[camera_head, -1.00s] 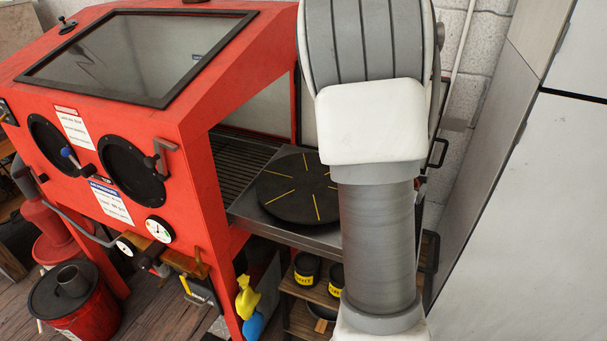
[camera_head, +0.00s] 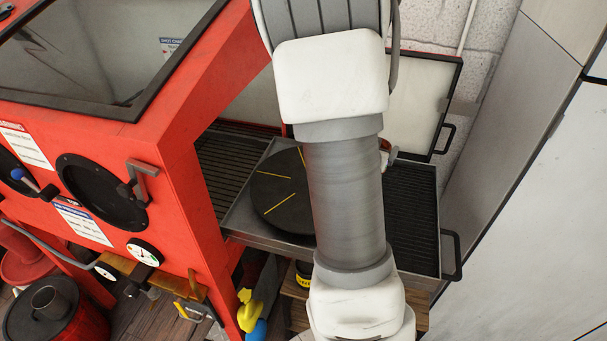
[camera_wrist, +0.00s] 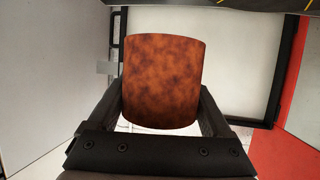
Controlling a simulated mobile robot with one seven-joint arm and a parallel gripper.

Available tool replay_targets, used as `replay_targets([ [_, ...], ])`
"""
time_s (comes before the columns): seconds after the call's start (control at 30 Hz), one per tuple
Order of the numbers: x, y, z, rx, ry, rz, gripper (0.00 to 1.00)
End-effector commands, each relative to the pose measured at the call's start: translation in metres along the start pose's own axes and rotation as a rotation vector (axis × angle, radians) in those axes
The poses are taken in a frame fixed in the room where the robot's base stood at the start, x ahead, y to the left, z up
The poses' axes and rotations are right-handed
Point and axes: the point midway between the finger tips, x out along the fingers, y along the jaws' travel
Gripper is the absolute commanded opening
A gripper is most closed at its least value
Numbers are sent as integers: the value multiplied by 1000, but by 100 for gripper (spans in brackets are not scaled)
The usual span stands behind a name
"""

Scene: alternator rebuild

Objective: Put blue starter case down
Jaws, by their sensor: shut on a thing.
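In the wrist view my gripper (camera_wrist: 163,102) is shut on a rust-brown, mottled rounded case (camera_wrist: 163,78). The case shows no blue; its far side is hidden. In the head view my arm hides the gripper and nearly all of the held case; a small reddish-brown bit shows at the arm's right edge. A black round turntable (camera_head: 270,190) with yellow lines sits on the pulled-out tray (camera_head: 264,232) of the red cabinet, partly behind my arm. No blue starter case is seen in either view.
The red blasting cabinet (camera_head: 190,110) stands at left, its side door (camera_head: 418,100) open behind the tray. The slatted tray part (camera_head: 412,215) right of my arm looks clear. A tall grey panel (camera_head: 540,220) stands at right. A yellow spray bottle (camera_head: 248,308) hangs below.

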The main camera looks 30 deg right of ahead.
Motion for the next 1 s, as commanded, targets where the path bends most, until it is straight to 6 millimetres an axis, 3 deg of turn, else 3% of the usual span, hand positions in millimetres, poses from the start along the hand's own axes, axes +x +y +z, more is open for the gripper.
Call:
replay_targets([
  [0.27,1,-8,2,0,4,-1,0],
  [0.8,12,-101,58,-2,4,-3,0],
  [1.0,14,-116,67,2,5,0,0],
])
